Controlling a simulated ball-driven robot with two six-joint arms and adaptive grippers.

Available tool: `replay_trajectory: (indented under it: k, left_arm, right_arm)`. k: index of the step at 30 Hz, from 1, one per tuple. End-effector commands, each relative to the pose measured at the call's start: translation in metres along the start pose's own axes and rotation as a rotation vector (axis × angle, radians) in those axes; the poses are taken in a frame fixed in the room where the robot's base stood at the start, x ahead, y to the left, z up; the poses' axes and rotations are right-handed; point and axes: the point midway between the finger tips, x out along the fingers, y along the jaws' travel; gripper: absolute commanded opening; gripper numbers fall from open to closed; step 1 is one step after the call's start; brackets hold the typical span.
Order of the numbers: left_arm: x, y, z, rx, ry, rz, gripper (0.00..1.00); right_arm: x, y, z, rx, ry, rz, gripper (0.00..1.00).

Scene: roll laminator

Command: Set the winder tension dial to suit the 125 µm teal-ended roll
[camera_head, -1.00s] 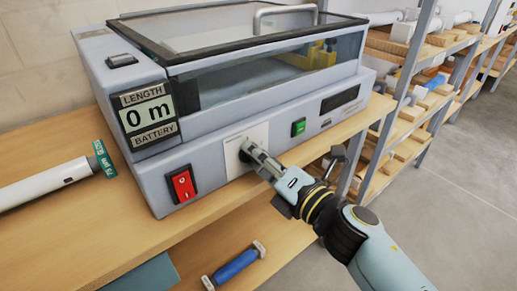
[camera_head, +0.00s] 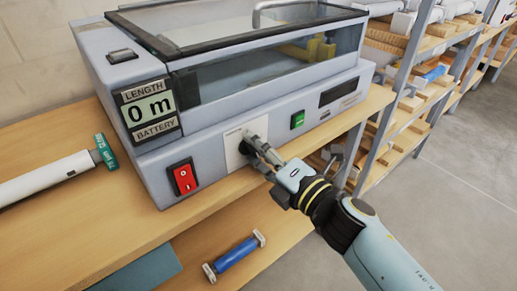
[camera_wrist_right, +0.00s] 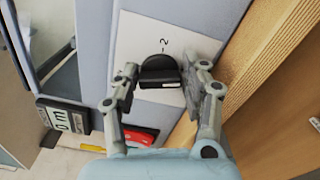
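The winder tension dial (camera_wrist_right: 160,70) is a black knob on a white plate (camera_wrist_right: 136,35) on the laminator's front. A "2" shows on the plate beside it in the right wrist view; other marks are hidden. My right gripper (camera_wrist_right: 166,78) has its fingers open on either side of the dial, very close to it; I cannot tell if they touch. In the head view my right gripper (camera_head: 257,153) covers most of the dial. The teal-ended roll (camera_head: 45,180) lies on the bench at left, its teal end (camera_head: 106,152) towards the laminator. My left gripper is not in view.
The laminator (camera_head: 215,140) has a red switch (camera_head: 183,178), a green button (camera_head: 297,119) and a display (camera_head: 149,107) reading 0 m. A blue roller (camera_head: 236,254) lies on the lower shelf. Racks (camera_head: 410,110) stand at right, with clear floor beyond.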

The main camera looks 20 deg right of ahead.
Motion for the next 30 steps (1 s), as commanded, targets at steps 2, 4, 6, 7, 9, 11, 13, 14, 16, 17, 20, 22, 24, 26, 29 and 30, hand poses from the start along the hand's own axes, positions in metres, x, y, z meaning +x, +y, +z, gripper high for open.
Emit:
replay_trajectory:
  k: [2,4,6,7,9,11,13,14,16,17,20,22,24,26,29,30]
  left_arm:
    - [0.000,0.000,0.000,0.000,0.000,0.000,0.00]
    - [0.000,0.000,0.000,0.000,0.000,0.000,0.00]
    - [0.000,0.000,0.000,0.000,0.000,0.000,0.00]
    - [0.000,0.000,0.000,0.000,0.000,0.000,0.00]
    - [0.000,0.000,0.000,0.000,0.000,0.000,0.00]
    - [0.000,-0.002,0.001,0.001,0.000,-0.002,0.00]
    - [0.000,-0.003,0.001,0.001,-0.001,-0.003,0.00]
    - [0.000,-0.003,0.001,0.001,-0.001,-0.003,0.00]
    - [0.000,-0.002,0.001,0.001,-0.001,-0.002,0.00]
    - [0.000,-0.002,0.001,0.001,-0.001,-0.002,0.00]
    - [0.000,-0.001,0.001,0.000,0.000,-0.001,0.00]
    - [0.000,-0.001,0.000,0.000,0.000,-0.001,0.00]
    - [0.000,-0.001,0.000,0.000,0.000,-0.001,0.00]
    - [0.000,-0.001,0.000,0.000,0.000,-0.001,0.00]
    - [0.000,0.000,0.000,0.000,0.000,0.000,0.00]
    - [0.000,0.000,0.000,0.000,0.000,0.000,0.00]
  right_arm:
    - [0.000,0.000,0.000,-0.001,0.000,0.000,0.57]
    - [0.000,0.000,0.000,-0.001,0.000,0.000,0.65]
    - [0.000,0.000,0.000,-0.001,0.000,0.000,0.65]
    - [0.000,0.000,0.000,-0.001,0.000,0.000,0.65]
    - [0.000,0.000,0.000,-0.002,0.001,0.000,0.65]
    - [0.000,0.000,0.000,-0.002,0.001,0.000,0.65]
    - [-0.003,0.000,0.000,-0.002,0.001,-0.001,0.65]
    - [-0.005,-0.001,0.000,-0.002,0.001,-0.001,0.65]
    - [-0.014,-0.001,-0.001,-0.002,0.001,-0.003,0.65]
    - [-0.019,-0.001,-0.001,-0.003,0.002,-0.003,0.65]
    - [-0.040,-0.002,-0.001,-0.003,0.002,-0.005,0.65]
    - [-0.057,-0.002,-0.001,-0.002,0.003,-0.004,0.65]
    - [-0.073,-0.002,-0.001,-0.001,0.003,-0.004,0.65]
    - [-0.085,-0.001,-0.001,-0.002,0.003,-0.003,0.65]
    - [-0.102,-0.001,-0.001,-0.002,0.002,-0.002,0.65]
    - [-0.107,-0.001,0.000,-0.001,0.002,-0.002,0.65]
